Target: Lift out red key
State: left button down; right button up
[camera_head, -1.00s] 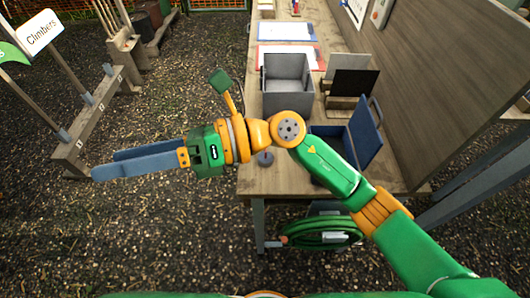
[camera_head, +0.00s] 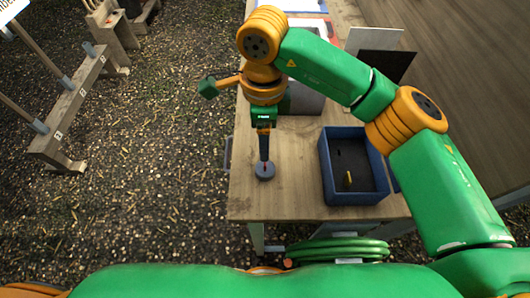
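My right gripper (camera_head: 265,162) points straight down, its dark fingers seen edge-on, so its opening is not clear. Its tips are over a small round grey disc (camera_head: 265,173) on the table near the front left corner. A tiny reddish spot (camera_head: 266,166) shows at the fingertips; I cannot tell whether it is the red key or whether it is held. An open blue box (camera_head: 327,172) stands to the right, with a dark inside and a small yellow piece (camera_head: 348,177) in it. No red key is clearly visible in the box. My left gripper is not in view.
The wooden table (camera_head: 290,205) has bare room between the disc and the box. A grey bin (camera_head: 305,98) stands behind, partly hidden by my arm. A dark panel (camera_head: 390,64) stands behind the box. A green hose (camera_head: 335,250) lies below the table's front edge.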

aim_at(265, 166)
jog(key=shift+s+f, duration=0.25)
jog(key=shift+f, duration=0.2)
jog(key=shift+s+f, duration=0.15)
jog(key=shift+s, duration=0.05)
notch_tip(265, 166, down, 6)
jog(key=p, duration=0.3)
jog(key=shift+s+d, duration=0.1)
jog(key=shift+s, duration=0.05)
jog(key=shift+f, duration=0.2)
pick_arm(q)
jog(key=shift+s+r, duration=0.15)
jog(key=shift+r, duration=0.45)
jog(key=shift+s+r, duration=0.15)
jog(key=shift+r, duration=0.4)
pick_arm(e)
grip_shut()
